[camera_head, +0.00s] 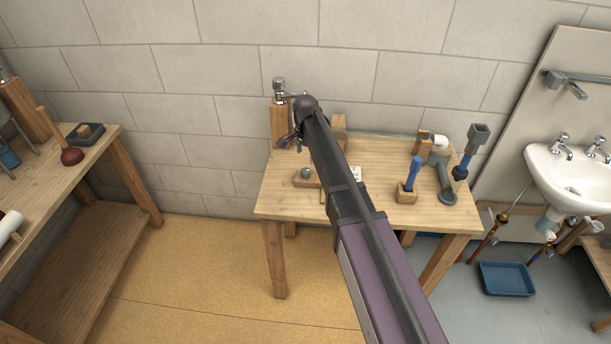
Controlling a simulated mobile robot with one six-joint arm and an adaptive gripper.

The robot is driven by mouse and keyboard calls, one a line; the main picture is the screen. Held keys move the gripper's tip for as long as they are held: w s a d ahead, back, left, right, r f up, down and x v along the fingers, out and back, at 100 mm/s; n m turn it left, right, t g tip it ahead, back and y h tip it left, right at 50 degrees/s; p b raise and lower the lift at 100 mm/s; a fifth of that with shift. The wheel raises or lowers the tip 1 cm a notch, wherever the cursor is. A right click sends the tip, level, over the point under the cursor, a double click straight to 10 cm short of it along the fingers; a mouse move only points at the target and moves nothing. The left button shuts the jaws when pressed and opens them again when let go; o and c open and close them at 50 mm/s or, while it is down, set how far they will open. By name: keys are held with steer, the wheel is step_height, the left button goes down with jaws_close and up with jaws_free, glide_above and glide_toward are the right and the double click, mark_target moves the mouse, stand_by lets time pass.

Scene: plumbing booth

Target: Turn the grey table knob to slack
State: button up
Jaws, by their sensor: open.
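A small round grey knob (306,173) sits on a low wooden block at the left front of the middle table (285,196). Its markings and turn position are too small to read. My arm reaches from the lower right over the table. My gripper (288,140) is at the arm's far end, above the table's back left, beside a wooden post. It is open and stands apart from the knob, farther back. The arm's end hides part of the gripper, and my arm covers the middle of the table.
A chrome tap (279,89) tops the wooden post (279,125). A blue-handled tool (413,174), a grey pipe (445,180) and a blue wrench (470,150) stand on the table's right. A white sink (575,180) is at right. A bench with a plunger (70,155) is at left.

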mark_target(306, 170)
steer(key=shift+f+b, duration=3.5)
steer(key=shift+f, duration=0.3)
steer(key=c, duration=1.2)
